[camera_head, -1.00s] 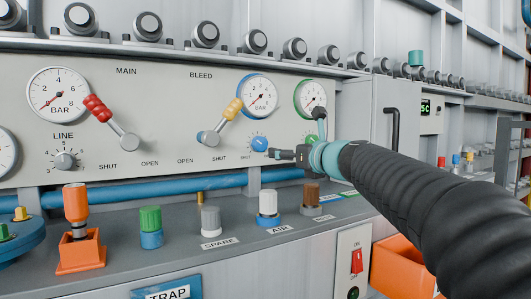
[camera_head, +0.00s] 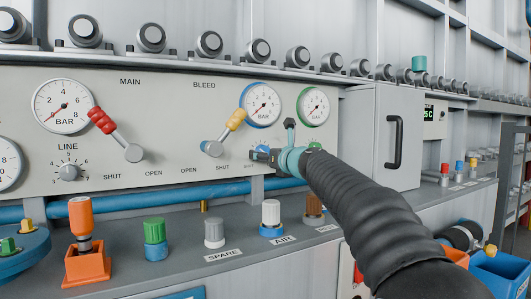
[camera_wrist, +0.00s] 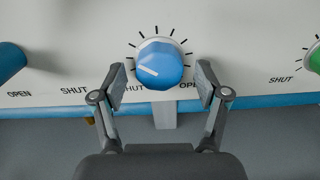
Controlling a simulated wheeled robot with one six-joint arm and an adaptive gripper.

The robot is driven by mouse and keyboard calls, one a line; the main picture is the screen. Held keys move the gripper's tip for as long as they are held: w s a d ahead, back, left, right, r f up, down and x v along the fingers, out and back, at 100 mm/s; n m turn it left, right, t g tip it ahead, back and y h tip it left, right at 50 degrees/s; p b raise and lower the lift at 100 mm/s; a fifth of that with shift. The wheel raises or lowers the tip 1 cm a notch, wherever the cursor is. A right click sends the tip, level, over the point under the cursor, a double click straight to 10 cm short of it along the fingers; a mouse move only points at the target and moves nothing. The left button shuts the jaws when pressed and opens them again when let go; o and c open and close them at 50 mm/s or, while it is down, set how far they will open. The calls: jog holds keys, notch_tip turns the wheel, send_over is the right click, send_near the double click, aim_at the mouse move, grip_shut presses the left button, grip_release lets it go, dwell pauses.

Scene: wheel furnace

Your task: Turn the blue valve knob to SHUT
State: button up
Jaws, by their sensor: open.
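The blue valve knob (camera_wrist: 158,64) is on the upright panel, with tick marks around its top. The SHUT label (camera_wrist: 134,89) below left is partly covered by a finger; the OPEN label (camera_wrist: 188,85) is partly covered at the right. My gripper (camera_wrist: 161,82) is open, with one finger on each side below the knob's middle; I cannot tell whether they touch it. In the head view my gripper (camera_head: 262,156) is in front of the panel and hides much of the blue knob (camera_head: 261,147).
A yellow-handled lever (camera_head: 229,127) is left of the knob and a green knob (camera_wrist: 315,60) is to its right. Below runs a blue pipe (camera_head: 130,193) above a bench with several capped knobs. A grey cabinet (camera_head: 388,145) stands to the right.

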jog(key=shift+w+a, duration=0.25)
jog(key=shift+w, duration=0.1)
jog(key=c, duration=1.1)
jog(key=shift+c, duration=0.2)
